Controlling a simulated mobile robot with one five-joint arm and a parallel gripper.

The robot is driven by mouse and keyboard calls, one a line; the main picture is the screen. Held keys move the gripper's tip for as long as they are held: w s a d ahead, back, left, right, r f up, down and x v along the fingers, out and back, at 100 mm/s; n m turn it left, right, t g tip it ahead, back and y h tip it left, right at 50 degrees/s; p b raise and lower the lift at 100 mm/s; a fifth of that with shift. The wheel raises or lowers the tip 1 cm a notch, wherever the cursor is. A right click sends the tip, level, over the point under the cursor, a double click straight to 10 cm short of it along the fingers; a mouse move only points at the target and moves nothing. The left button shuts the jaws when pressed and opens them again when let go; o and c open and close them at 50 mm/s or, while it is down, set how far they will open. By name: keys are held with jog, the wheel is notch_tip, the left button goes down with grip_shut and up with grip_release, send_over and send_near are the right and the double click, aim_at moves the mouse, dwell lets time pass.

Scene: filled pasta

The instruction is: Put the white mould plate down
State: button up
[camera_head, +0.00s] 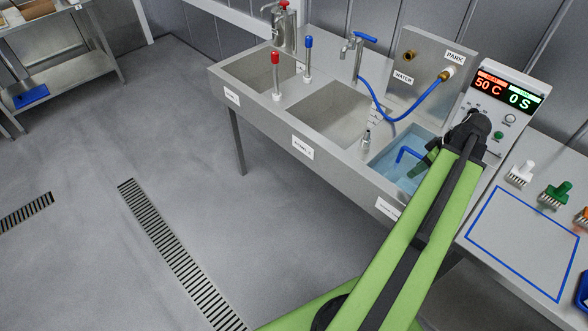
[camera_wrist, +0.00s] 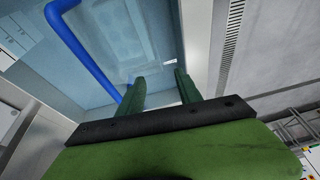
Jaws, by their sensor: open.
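A pale rectangular plate with raised square outlines (camera_wrist: 125,42) lies under the blue water of the right-hand basin (camera_head: 398,172). It looks like the white mould plate, but the water blurs it. My gripper (camera_wrist: 160,85) is open over this basin, with its two green fingers apart and nothing seen between them. The plate lies beyond the fingertips; I cannot tell how far below. In the head view my gripper (camera_head: 428,162) is partly hidden by my arm, and I cannot make out the plate there.
A blue bent pipe (camera_head: 410,153) stands in the basin, close beside my fingers. The control box (camera_head: 508,108) reads 50 C and 0 S. Two emptier basins (camera_head: 335,118) lie left. A blue-outlined area (camera_head: 512,262) on the right counter is clear, with brushes (camera_head: 555,195) behind.

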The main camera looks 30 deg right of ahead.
jog(key=shift+m+g, duration=0.3)
jog(key=shift+g, duration=0.4)
jog(key=w+a, duration=0.3)
jog(key=a, duration=0.1)
jog(key=w+a, duration=0.8)
jog(key=shift+w+f, duration=0.15)
jog(key=shift+f, duration=0.25)
jog(key=w+a+m, duration=0.1)
jog(key=w+a, duration=0.2)
jog(key=a, duration=0.9)
jog(key=w+a+g+h, duration=0.1)
jog(key=w+a, duration=0.2)
jog(key=a, duration=0.9)
jog(key=w+a+m+g, duration=0.1)
jog(key=w+a, duration=0.2)
jog(key=a, duration=0.9)
jog(key=shift+w+a+f+m+h, duration=0.3)
jog(key=shift+w+a+f, duration=0.05)
jog(key=shift+w, duration=0.05)
jog(key=shift+w, duration=0.1)
